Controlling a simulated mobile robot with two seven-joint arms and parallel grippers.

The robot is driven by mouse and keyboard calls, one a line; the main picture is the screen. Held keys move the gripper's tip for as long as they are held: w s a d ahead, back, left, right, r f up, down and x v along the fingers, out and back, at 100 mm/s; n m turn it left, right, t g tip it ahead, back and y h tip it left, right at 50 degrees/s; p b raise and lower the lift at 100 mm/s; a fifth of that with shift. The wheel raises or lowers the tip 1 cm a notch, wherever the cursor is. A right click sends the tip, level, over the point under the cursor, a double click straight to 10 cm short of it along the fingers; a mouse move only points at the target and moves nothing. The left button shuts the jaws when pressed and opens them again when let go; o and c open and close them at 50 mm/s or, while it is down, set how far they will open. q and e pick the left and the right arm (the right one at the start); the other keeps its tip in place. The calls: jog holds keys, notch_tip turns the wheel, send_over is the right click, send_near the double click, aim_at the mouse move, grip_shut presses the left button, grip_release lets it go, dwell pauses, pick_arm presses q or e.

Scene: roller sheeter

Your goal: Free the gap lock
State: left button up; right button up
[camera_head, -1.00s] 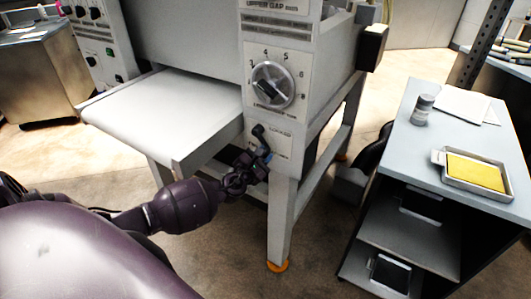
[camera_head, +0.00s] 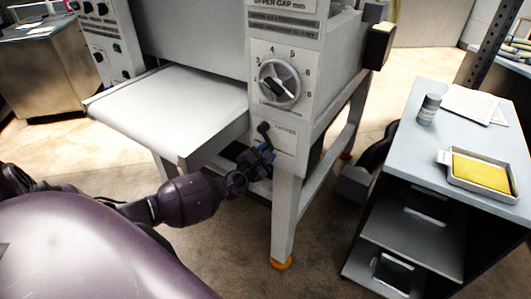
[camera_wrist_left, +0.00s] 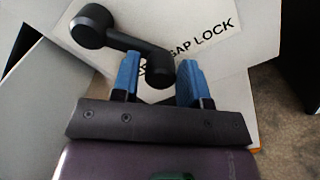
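The gap lock lever (camera_head: 264,130) is a black crank-shaped handle on the white front panel of the sheeter, below the round gap dial (camera_head: 279,83). In the left wrist view the lever (camera_wrist_left: 110,32) runs from a round pivot at upper left to a knob at lower right, beside the printed words "GAP LOCK". My left gripper (camera_head: 264,154) is just below the lever. In the wrist view its blue fingertips (camera_wrist_left: 157,82) are spread, with the knob end between or just beyond them. I cannot tell whether they touch it. My right gripper does not show.
The sheeter's white infeed table (camera_head: 175,108) juts out left of the panel, above my left forearm. A grey cart (camera_head: 450,135) with a jar (camera_head: 429,108) and a tray with a yellow pad (camera_head: 481,172) stands at the right. Floor shows between the cart and the machine leg.

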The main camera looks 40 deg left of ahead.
pick_arm(q)
jog(key=shift+o, duration=1)
jog(key=shift+s, duration=0.1)
jog(key=s, duration=1)
jog(key=shift+s+d+p, duration=0.3)
jog(key=shift+d, duration=0.15)
